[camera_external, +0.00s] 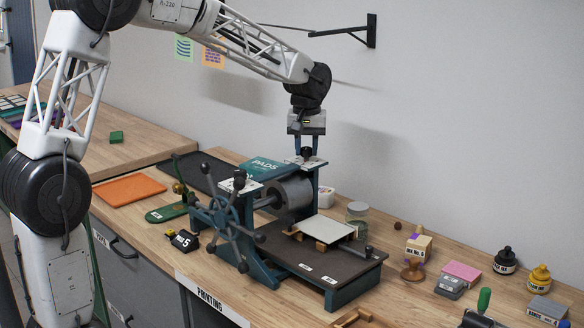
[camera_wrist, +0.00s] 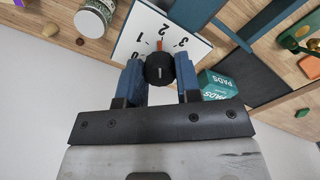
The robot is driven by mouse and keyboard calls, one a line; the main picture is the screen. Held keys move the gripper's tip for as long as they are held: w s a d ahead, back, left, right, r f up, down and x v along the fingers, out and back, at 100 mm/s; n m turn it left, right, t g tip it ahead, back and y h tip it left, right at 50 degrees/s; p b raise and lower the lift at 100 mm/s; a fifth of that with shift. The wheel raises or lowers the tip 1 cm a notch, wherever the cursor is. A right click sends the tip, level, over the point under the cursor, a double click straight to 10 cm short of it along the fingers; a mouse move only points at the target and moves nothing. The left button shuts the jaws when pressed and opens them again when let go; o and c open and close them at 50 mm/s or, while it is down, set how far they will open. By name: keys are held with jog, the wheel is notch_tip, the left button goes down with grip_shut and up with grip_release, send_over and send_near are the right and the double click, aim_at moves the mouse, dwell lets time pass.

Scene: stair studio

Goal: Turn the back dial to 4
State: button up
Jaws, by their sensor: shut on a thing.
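The back dial is a black knob (camera_wrist: 160,69) on a white numbered plate (camera_wrist: 150,28), on top of the press's rear post. In the wrist view my gripper (camera_wrist: 160,75) has its two blue fingers on either side of the knob, shut on it. In the external view my gripper (camera_external: 307,150) points straight down at the back dial's plate (camera_external: 304,162).
The front dial (camera_external: 240,180) stands on the nearer post, above the spoked handwheel (camera_external: 233,233). A teal PADS box (camera_external: 264,167) is close behind the press. A glass jar (camera_external: 357,214) and several stamps and ink bottles stand to the right. A wall bracket (camera_external: 371,31) is behind the arm.

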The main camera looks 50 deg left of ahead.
aim_at(306, 148)
jog(key=m, duration=0.5)
jog(key=shift+r+m, duration=0.1)
jog(key=shift+m, duration=0.2)
jog(key=m, duration=1)
jog(key=shift+m, duration=0.4)
jog(key=m, duration=0.4)
jog(key=shift+m, duration=0.4)
jog(key=o, duration=0.9)
jog(key=shift+r, duration=3.85)
